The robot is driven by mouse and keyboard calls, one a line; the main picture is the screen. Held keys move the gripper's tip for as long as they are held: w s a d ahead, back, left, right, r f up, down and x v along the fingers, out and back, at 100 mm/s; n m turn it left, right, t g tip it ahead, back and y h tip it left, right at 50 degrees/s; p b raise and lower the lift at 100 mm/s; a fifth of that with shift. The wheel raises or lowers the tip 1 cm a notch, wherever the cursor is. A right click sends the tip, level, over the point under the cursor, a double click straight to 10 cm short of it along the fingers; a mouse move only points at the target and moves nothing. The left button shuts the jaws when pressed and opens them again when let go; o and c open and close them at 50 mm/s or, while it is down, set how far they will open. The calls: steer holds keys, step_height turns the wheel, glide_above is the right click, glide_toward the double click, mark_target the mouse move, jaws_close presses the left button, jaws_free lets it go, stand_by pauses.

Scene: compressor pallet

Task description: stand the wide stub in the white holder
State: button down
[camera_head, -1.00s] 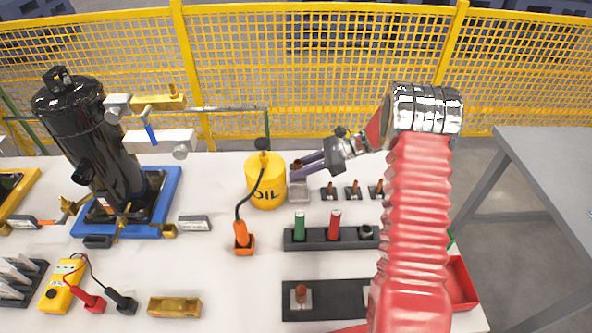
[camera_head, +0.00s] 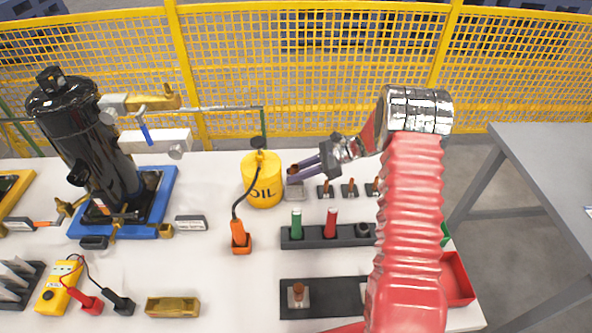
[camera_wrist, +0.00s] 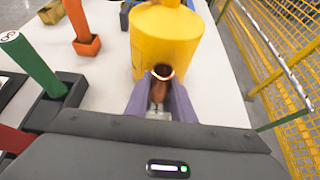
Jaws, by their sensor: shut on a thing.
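My gripper (camera_head: 293,172) is at the back of the table, right of the yellow oil can, with its purple fingers shut on a brown, copper-coloured stub. The wide stub (camera_wrist: 159,88) shows upright between the fingers in the wrist view, with a pale rim at its top. A light grey-white holder (camera_head: 296,191) is right below the fingertips in the head view. Whether the stub's lower end is inside it or just above it, I cannot tell. The fingers hide much of the stub in the head view.
The yellow oil can (camera_head: 263,183) stands close beside my fingers. Small dark holders with thin stubs (camera_head: 325,188) are on the right. A dark rack (camera_head: 315,237) with green and red handles is in front.

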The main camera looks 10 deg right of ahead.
steer(key=shift+f, duration=2.65)
steer(key=c, duration=1.4)
jaws_free()
steer(key=shift+c, duration=0.2)
steer(key=v, duration=1.3)
steer(key=shift+d, duration=0.35)
steer(key=shift+s+r, duration=0.1)
